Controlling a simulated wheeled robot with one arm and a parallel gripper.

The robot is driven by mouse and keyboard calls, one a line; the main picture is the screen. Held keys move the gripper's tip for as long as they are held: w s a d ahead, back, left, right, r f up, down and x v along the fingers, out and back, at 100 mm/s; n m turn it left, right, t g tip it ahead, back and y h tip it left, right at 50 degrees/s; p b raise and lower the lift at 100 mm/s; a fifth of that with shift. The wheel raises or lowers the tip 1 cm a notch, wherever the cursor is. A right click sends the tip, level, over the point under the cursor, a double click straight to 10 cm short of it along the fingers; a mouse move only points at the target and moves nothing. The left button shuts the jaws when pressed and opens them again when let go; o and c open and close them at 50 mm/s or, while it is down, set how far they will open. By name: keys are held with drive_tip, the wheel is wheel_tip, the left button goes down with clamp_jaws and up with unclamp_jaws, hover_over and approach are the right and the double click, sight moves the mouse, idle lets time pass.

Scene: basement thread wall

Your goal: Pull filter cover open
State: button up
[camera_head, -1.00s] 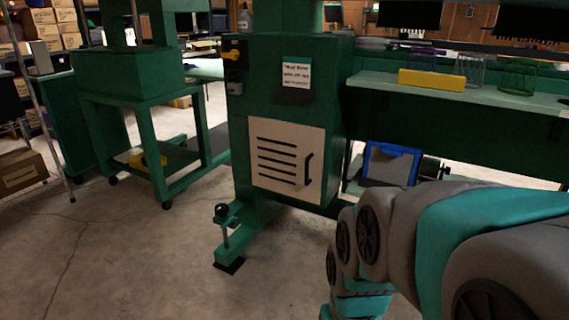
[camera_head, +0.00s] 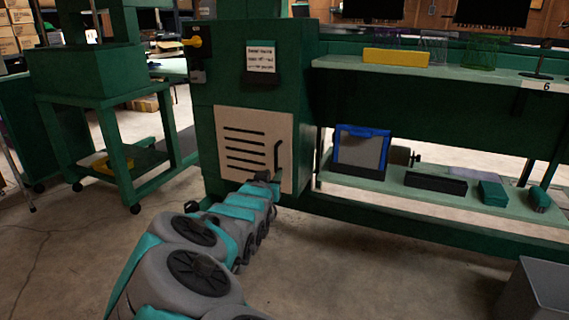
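The filter cover (camera_head: 253,143) is a pale panel with dark horizontal slots on the front of the green machine cabinet. It looks closed, flush with the cabinet. Its black vertical handle (camera_head: 278,158) is on its right side. My arm reaches forward from the bottom left, and my gripper (camera_head: 268,180) is at the cover's lower right, just below and left of the handle in the picture. The gripper is small and dark here; I cannot tell whether its fingers are open or touch the handle. My arm hides part of the cover's lower edge.
A green shelf (camera_head: 400,185) to the right holds a blue-framed panel (camera_head: 361,149) and small items. A grey bin (camera_head: 540,292) stands at the lower right. A green wheeled stand (camera_head: 125,165) is at the left. Concrete floor (camera_head: 390,275) is clear in front.

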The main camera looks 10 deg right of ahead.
sight(275, 156)
drive_tip(key=shift+m+t+h, duration=0.3)
drive_tip(key=shift+t+h, duration=0.2)
drive_tip(key=shift+t, duration=0.4)
drive_tip(key=shift+a+r+x, duration=0.15)
drive_tip(key=shift+r+x, duration=0.15)
drive_tip(key=shift+x, duration=1.15)
drive_tip(key=shift+a+r+x, duration=0.15)
drive_tip(key=shift+r+x, duration=0.15)
drive_tip(key=shift+x, duration=1.15)
drive_tip(key=shift+a+r+x, duration=0.1)
drive_tip(key=shift+r+x, duration=0.15)
drive_tip(key=shift+x, duration=1.15)
drive_tip(key=shift+w, duration=0.2)
clamp_jaws()
